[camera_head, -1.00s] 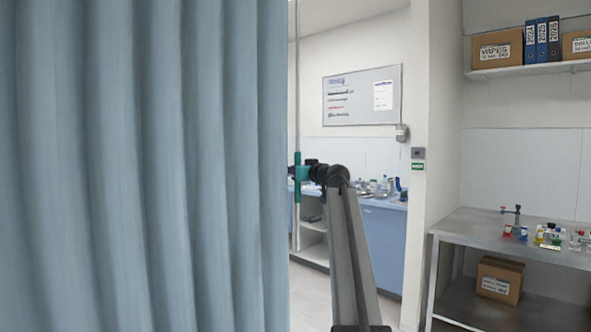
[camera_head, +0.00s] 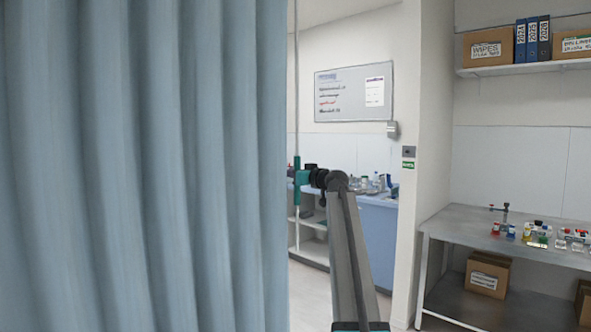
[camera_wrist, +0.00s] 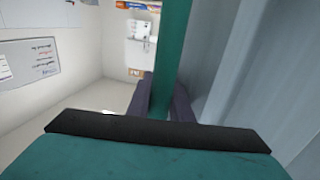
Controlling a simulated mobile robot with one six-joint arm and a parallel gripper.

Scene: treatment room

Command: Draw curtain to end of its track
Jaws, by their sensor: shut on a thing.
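The blue-grey curtain (camera_head: 140,170) hangs in folds and fills the left half of the head view. It also shows on the right of the wrist view (camera_wrist: 270,70). A thin pull rod with a teal grip (camera_head: 297,200) hangs upright along the curtain's right edge. My gripper (camera_head: 300,178) is at that edge, partly hidden by the curtain. In the wrist view, the dark fingers of my gripper (camera_wrist: 160,97) are shut on the teal pull rod (camera_wrist: 173,55). The curtain's track is out of view.
A blue counter (camera_head: 376,235) with bottles stands beyond my arm. A wall edge (camera_head: 425,150) stands right of it. A steel table (camera_head: 455,225) with small items and boxes is at the right, under a shelf (camera_head: 530,67). Some bare floor shows by the counter.

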